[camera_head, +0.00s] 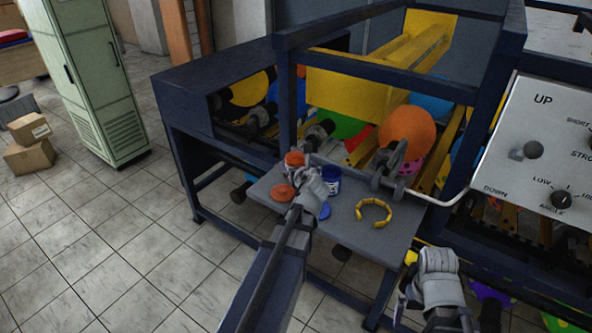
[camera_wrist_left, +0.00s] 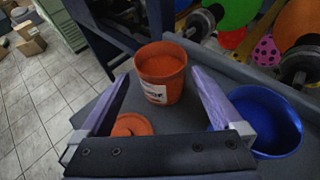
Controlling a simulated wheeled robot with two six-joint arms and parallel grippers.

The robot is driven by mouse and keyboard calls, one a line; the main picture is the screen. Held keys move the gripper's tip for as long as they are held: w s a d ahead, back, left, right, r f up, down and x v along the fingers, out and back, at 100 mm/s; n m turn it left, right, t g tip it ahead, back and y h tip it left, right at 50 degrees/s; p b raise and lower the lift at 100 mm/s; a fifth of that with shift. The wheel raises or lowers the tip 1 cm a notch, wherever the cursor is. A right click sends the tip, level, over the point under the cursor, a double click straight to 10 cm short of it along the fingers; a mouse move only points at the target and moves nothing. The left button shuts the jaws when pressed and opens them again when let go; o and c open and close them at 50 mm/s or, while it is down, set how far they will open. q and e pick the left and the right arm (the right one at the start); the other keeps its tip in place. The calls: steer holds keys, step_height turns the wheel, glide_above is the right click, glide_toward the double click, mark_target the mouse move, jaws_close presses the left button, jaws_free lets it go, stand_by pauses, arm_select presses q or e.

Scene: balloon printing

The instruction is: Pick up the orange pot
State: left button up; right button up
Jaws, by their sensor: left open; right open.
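The orange pot (camera_wrist_left: 162,75) stands upright and open on the grey shelf, filled with orange up near its rim, with a white label on its side. In the head view the orange pot (camera_head: 294,159) shows just beyond my left gripper (camera_head: 312,178), partly hidden by it. My left gripper is open; in the left wrist view its two fingers (camera_wrist_left: 158,100) point toward the pot, one on each side of its lower front. My right gripper (camera_head: 420,283) is at the lower right, away from the pot, open and empty.
A blue pot (camera_wrist_left: 262,118) stands right of the orange one, close to my left gripper's right finger. An orange lid (camera_wrist_left: 132,125) and a blue lid (camera_head: 322,212) lie on the shelf (camera_head: 345,238). A yellow ring (camera_head: 374,213) lies further right. The machine frame (camera_head: 288,100) rises behind.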

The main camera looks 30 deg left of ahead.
mark_target(294, 159)
arm_select(q)
steer(key=b+x, duration=0.2)
steer(key=x, duration=0.3)
steer(key=shift+w, duration=0.15)
steer(key=shift+c, duration=0.2)
steer(key=c, duration=1.3)
steer(key=shift+r, duration=0.1)
step_height(294, 159, up, 10)
steer(key=p, duration=1)
